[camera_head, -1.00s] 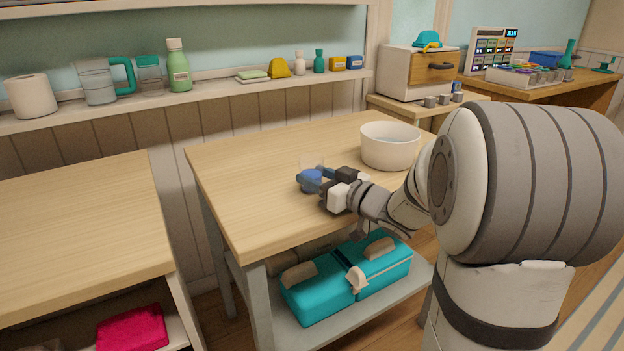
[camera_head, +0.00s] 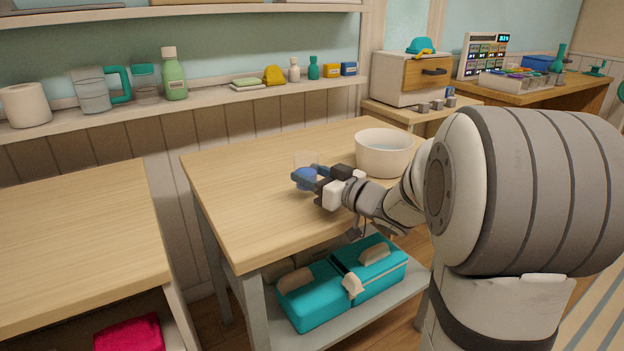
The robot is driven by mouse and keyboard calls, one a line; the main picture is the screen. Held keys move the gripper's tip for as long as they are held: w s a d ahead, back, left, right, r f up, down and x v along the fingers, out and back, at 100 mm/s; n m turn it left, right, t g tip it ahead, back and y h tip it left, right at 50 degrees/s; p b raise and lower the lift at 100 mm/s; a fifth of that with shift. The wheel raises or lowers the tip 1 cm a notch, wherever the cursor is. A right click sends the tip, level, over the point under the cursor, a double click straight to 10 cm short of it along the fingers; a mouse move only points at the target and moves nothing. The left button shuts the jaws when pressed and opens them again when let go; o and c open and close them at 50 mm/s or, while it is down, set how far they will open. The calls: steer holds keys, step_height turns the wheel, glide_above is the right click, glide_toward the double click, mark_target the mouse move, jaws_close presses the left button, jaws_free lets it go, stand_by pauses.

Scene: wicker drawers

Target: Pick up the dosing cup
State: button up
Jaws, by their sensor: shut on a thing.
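The dosing cup (camera_head: 306,159) is small, with a clear upper part and what looks like a blue lower part. It is roughly upright near the middle of the wooden table (camera_head: 240,190), left of the white bowl. My gripper (camera_head: 308,178) reaches in from the right and is shut on the cup. The fingers and the blue part overlap, so the exact contact is hard to see. The cup appears slightly above the tabletop, but the gap is not clear.
A white bowl (camera_head: 384,153) stands close behind my gripper, to the right. A teal case (camera_head: 340,283) lies on the lower shelf. Bottles and jugs line the wall shelf (camera_head: 215,104). The table's left part is clear. Another wooden counter (camera_head: 70,230) stands at left.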

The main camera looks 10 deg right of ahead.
steer(key=shift+r+p, duration=1.5)
steer(key=shift+r, duration=2)
steer(key=w+d+p, duration=0.3)
steer(key=d, duration=0.6)
steer(key=w+d+p, duration=0.3)
steer(key=d+p, duration=0.1)
steer(key=d, duration=0.6)
steer(key=shift+w+d+p, duration=0.15)
steer(key=shift+w+p, duration=0.15)
steer(key=shift+w, duration=0.05)
